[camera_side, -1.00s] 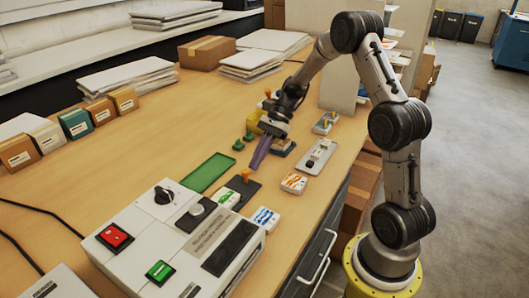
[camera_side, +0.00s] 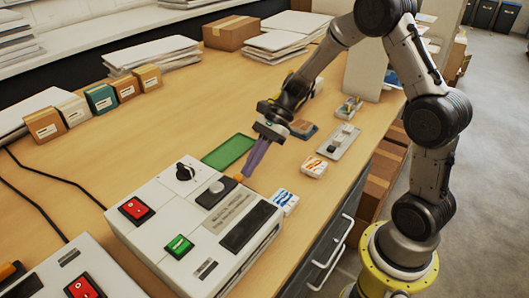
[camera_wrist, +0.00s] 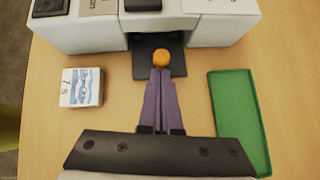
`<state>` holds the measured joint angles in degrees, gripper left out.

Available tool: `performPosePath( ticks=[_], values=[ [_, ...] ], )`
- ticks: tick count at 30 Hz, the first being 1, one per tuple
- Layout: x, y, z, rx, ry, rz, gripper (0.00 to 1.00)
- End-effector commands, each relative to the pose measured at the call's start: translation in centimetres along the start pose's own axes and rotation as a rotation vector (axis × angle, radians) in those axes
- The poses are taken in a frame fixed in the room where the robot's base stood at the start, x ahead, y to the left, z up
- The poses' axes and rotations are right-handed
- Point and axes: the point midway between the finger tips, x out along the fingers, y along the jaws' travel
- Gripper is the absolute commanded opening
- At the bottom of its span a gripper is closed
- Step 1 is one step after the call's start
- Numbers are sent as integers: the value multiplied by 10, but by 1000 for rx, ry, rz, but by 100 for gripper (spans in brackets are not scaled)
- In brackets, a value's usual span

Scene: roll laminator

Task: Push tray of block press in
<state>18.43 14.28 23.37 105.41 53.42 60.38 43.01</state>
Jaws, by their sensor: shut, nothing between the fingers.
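The block press (camera_side: 205,225) is a white machine with a black dial, a red button and a green button. Its dark tray (camera_wrist: 143,66) sticks out of the front slot in the wrist view, with no block on the part that shows. An orange knob (camera_wrist: 160,53) stands on the tray close to the press front. My gripper (camera_wrist: 160,72) is shut and empty, its purple fingers pointing at the knob, at or very near it. Contact is not clear. In the side view my gripper (camera_side: 248,174) is beside the orange knob (camera_side: 239,178); the tray is mostly hidden.
A green tray (camera_wrist: 240,120) lies to the right in the wrist view. A white block with blue print (camera_wrist: 81,87) lies to the left. An orange-marked block (camera_side: 314,167) and a grey plate (camera_side: 338,141) lie nearer the table edge.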

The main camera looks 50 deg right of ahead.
Motion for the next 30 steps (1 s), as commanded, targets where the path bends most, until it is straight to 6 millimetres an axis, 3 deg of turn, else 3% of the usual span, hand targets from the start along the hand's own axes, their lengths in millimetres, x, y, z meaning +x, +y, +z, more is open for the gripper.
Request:
performPosePath(
  ticks=[17, 24, 30],
  values=[
    [4, 3, 3, 3, -7, 5, 0],
    [-27, 1, -27, 5, 4, -7, 0],
    [-73, 0, -26, -1, 7, -11, 0]
  ],
)
